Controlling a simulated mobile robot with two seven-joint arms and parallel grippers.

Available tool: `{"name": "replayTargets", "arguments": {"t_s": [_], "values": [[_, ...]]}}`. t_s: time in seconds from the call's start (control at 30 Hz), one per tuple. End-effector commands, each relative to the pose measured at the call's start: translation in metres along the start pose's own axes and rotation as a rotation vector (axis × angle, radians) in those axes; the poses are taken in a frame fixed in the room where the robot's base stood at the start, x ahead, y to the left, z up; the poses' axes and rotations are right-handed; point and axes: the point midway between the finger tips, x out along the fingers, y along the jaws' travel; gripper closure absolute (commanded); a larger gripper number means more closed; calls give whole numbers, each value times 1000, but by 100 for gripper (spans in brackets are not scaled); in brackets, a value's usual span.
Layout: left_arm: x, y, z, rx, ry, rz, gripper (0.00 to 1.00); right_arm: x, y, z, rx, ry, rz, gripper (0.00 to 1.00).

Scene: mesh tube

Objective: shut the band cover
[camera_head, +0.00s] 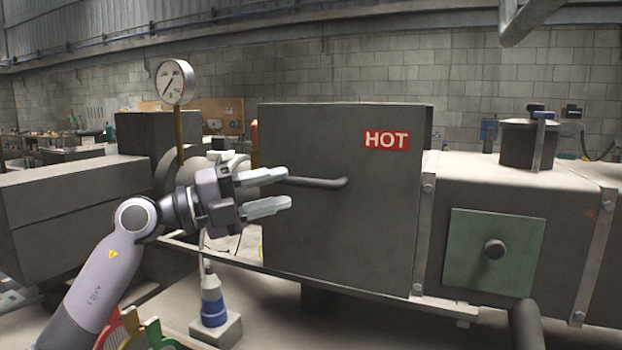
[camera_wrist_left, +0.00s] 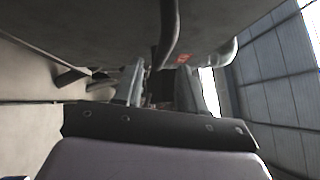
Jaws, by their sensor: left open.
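The band cover (camera_head: 325,235) is a large dark grey box-like panel with a red HOT label (camera_head: 387,140), left of the machine's barrel housing. A dark bar handle (camera_head: 325,183) sticks out from its face; the handle also shows in the wrist view (camera_wrist_left: 170,35). My left gripper (camera_head: 277,190) is open in front of the cover's left part, its fingers pointing right at the handle's left end. In the wrist view the handle runs toward the space between the fingers (camera_wrist_left: 160,88). I cannot tell whether they touch. My right gripper is out of view.
A pressure gauge (camera_head: 174,82) on a brass stem stands behind my left arm. A blue-and-white bottle (camera_head: 213,300) stands on a block below the gripper. At right are a green plate with a knob (camera_head: 494,249) and a capped cylinder (camera_head: 527,143) on the housing.

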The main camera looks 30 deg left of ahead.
Motion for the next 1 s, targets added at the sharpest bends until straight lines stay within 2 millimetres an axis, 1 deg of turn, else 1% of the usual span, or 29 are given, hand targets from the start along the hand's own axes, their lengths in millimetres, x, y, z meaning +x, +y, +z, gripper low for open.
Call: {"name": "replayTargets", "arguments": {"t_s": [0.03,0.1,0.3,0.47,0.7,0.73,0.77,0.8,0.83,0.87,1.0], "values": [[9,-3,0,-2,3,-3,60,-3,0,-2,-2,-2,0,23],[21,-3,0,-3,3,-4,60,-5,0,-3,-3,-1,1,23],[48,-2,0,-3,1,-4,60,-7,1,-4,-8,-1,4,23],[58,-1,-1,-1,1,-2,60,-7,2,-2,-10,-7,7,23],[58,0,0,0,1,-1,60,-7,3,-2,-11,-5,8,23],[58,0,0,-1,1,-1,63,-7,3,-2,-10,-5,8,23],[58,0,0,0,1,-1,73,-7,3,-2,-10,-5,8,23],[58,0,0,-1,1,-1,86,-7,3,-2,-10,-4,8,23],[58,0,0,-1,1,-1,95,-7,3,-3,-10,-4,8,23],[58,0,0,-1,1,-1,100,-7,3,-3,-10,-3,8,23],[58,0,0,-1,1,0,100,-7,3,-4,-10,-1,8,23]]}}
